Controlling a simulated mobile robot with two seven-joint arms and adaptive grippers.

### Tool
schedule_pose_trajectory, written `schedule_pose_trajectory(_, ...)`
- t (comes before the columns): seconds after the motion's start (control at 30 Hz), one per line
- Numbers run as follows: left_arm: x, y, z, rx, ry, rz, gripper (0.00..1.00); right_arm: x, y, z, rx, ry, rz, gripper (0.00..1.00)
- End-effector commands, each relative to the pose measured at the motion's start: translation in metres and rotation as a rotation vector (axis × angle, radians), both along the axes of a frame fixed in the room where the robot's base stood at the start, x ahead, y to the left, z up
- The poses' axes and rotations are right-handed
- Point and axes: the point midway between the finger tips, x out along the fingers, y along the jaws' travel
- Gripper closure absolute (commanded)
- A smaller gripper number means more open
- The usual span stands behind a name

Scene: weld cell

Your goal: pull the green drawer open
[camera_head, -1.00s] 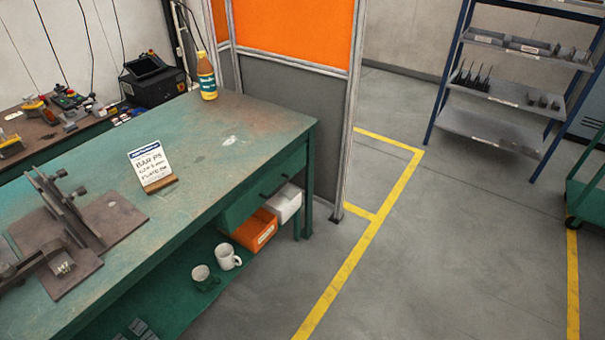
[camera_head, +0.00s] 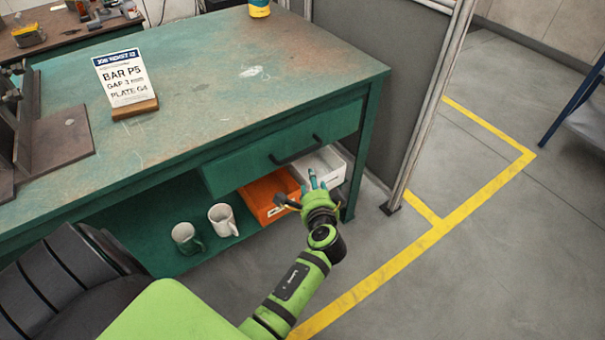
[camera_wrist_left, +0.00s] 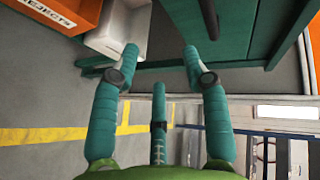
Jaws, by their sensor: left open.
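The green drawer (camera_head: 240,167) is under the right end of the green workbench, and its front looks shut. Its dark bar handle (camera_head: 296,150) is on the front. My left gripper (camera_head: 297,188) is in front of and below the handle in the head view, apart from it as far as I can tell. The left wrist view shows its teal fingers (camera_wrist_left: 160,58) spread, with nothing between them. My right gripper is not in view.
An orange bin (camera_head: 262,206) and a white bin (camera_head: 325,164) sit below the drawer, close to my gripper. Two mugs (camera_head: 222,219) stand on the lower shelf. A bench leg (camera_head: 366,150) and grey partition (camera_head: 385,90) stand right.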

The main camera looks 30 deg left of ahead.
Motion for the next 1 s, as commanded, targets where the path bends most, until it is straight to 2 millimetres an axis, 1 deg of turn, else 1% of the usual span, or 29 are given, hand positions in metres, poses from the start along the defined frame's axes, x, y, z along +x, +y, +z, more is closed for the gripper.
schedule_pose_trajectory(0.03,0.002,0.008,0.009,0.039,-0.033,0.03,0.54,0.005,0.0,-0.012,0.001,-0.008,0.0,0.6)
schedule_pose_trajectory(0.1,0.002,0.016,0.027,0.079,-0.061,0.062,0.54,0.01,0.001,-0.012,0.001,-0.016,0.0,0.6)
schedule_pose_trajectory(0.2,0.004,0.024,0.041,0.11,-0.079,0.084,0.54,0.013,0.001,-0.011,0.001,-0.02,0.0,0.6)
schedule_pose_trajectory(0.23,0.005,0.026,0.042,0.114,-0.081,0.087,0.54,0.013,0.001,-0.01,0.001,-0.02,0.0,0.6)
schedule_pose_trajectory(0.33,0.014,0.036,0.042,0.119,-0.081,0.089,0.54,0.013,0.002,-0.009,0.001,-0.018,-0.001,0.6)
schedule_pose_trajectory(0.5,0.033,0.054,0.036,0.116,-0.081,0.086,0.54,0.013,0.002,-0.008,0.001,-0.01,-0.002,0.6)
schedule_pose_trajectory(0.63,0.044,0.065,0.032,0.115,-0.08,0.086,0.54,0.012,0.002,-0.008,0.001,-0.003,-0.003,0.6)
schedule_pose_trajectory(0.8,0.05,0.07,0.031,0.112,-0.08,0.084,0.54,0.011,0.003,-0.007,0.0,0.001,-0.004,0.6)
schedule_pose_trajectory(1.0,0.051,0.071,0.03,0.112,-0.08,0.084,0.54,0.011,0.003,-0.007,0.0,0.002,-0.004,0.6)
